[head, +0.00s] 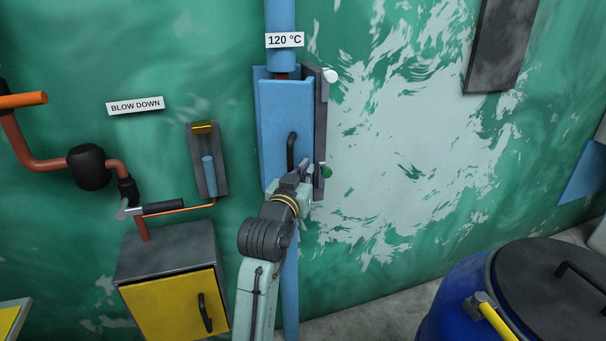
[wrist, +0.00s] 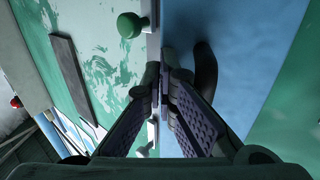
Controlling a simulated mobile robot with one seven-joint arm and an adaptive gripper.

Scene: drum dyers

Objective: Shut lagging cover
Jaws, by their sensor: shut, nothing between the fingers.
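The lagging cover (head: 285,110) is a tall blue panel around the blue pipe, below the "120 °C" sign. It has a black handle (head: 291,150) low on its front. A grey side strip (head: 321,115) runs along its right edge, with a white knob at the top and a green knob (head: 327,172) low down. My gripper (head: 306,169) is at the panel's lower right, its fingers shut and empty. In the wrist view the fingertips (wrist: 163,72) lie between the handle (wrist: 205,72) and the green knob (wrist: 130,25). I cannot tell whether they touch the cover, or whether a gap remains behind it.
The blue pipe (head: 280,20) runs above the cover. On the left are a small wall unit (head: 207,160), a valve lever (head: 163,208) and a yellow-doored cabinet (head: 172,312). A blue drum (head: 455,300) with a black lid stands at lower right. The wall right of the cover is mostly clear.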

